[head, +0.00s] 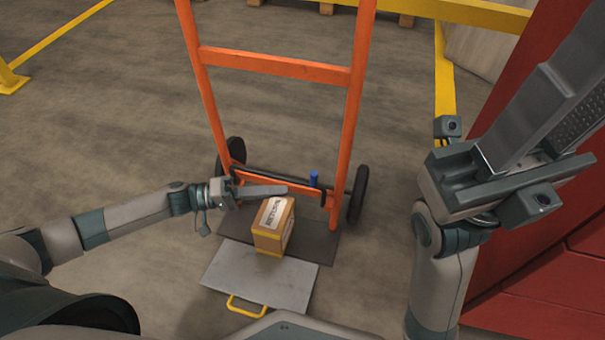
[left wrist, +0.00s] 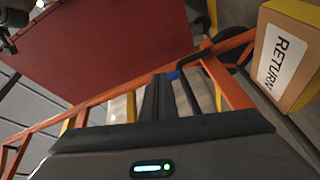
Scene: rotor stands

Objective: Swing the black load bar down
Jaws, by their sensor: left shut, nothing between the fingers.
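An orange hand truck (head: 275,66) stands upright in the middle of the head view. A black bar (head: 259,177) runs across it low down, along the lower orange crossbar, with a blue grip (head: 314,178) near its right end. The blue grip also shows in the left wrist view (left wrist: 173,75), just beyond the fingertips. My left gripper (head: 284,190) is shut and empty, in front of the crossbar and above the box; whether it touches the bar cannot be told. My right gripper (head: 545,100) is raised at the right, far from the bar; its jaw state is unclear.
A box (head: 270,229) labelled RETURN stands on the dark toe plate (head: 318,240). A grey plate (head: 255,278) with a yellow handle (head: 245,309) lies in front. A red wall-like body (head: 545,270) is at the right. Open floor (head: 110,130) lies to the left.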

